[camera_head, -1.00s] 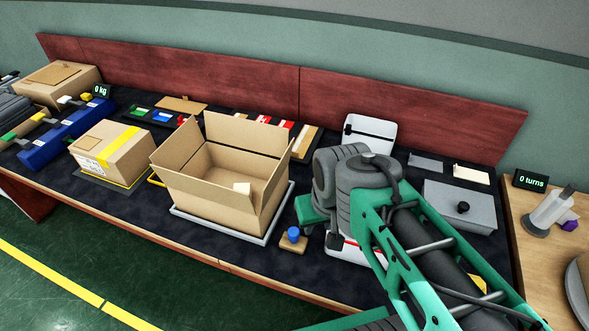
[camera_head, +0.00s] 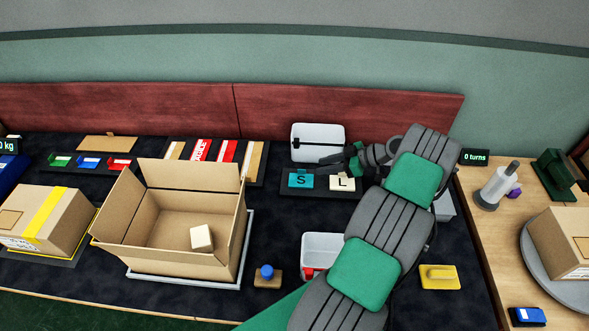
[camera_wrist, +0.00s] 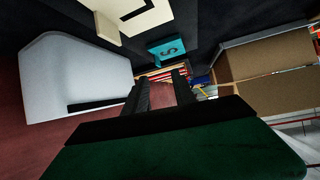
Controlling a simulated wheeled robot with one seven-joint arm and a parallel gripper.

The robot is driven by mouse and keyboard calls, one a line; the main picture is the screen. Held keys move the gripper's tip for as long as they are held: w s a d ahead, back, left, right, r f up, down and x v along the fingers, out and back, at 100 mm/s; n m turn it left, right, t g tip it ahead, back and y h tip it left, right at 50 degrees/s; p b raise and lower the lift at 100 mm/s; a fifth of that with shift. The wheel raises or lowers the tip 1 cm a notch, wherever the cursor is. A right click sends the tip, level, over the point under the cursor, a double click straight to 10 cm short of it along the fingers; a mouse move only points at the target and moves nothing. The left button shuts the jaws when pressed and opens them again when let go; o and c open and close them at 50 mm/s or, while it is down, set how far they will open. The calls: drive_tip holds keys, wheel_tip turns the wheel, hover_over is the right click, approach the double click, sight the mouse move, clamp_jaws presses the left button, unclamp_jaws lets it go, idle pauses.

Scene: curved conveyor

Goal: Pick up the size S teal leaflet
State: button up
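The size S teal leaflet (camera_head: 300,181) lies on a dark holder at the back of the table, with a black S on it. It also shows in the wrist view (camera_wrist: 168,48), above the fingertips. A cream leaflet marked L (camera_head: 342,182) lies just to its right, and shows in the wrist view (camera_wrist: 130,14) at the top. My gripper (camera_head: 330,160) is above and behind the two leaflets, fingers towards the left. In the wrist view my gripper (camera_wrist: 161,77) has its fingers apart with nothing between them. It does not touch the teal leaflet.
A white lidded bin (camera_head: 318,131) stands close behind my gripper. An open carton (camera_head: 170,243) with a small pale block (camera_head: 201,238) is at left. A blue-knobbed stamp (camera_head: 266,273) and a white tray (camera_head: 322,244) are in front. Red-and-white strips (camera_head: 227,152) lie further left.

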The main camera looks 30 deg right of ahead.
sight(307, 175)
drive_tip(key=shift+s+d+f, duration=0.25)
drive_tip(key=shift+d, duration=0.05)
drive_tip(key=p+x, duration=0.1)
drive_tip(key=x, duration=0.2)
drive_tip(key=p+x, duration=0.2)
drive_tip(key=x, duration=0.2)
drive_tip(key=shift+w+a, duration=0.2)
drive_tip(key=shift+w, duration=0.2)
clamp_jaws()
